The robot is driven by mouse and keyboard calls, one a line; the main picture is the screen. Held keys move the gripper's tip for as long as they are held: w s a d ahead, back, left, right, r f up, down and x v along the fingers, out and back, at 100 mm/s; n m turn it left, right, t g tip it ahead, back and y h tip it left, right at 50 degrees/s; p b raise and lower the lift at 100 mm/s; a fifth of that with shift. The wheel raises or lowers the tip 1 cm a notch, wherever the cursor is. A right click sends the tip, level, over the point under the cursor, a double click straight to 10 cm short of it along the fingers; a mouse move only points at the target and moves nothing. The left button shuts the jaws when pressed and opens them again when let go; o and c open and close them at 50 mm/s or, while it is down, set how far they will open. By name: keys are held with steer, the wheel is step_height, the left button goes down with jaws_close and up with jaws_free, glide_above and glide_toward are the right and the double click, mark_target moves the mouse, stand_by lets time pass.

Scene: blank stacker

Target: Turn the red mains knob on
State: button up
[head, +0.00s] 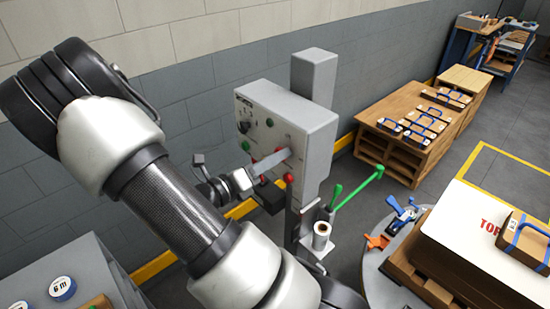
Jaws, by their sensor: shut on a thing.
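The knob's pointing direction is hidden. A green button (245,145) is on the left of the face.
A green-handled lever (357,187) and a white roll (321,236) stand below and right of the box. A round grey table (376,278) is at lower right.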

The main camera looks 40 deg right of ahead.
steer(key=shift+m+b, duration=3)
steer(key=shift+m, duration=4.9)
steer(key=o, duration=1.1)
steer(key=shift+c, duration=0.2)
steer(key=shift+a, duration=0.1)
steer(key=s+a, duration=0.1)
steer(key=a, duration=1.6)
steer(key=shift+s+a+b, duration=0.15)
steer(key=shift+b, duration=0.15)
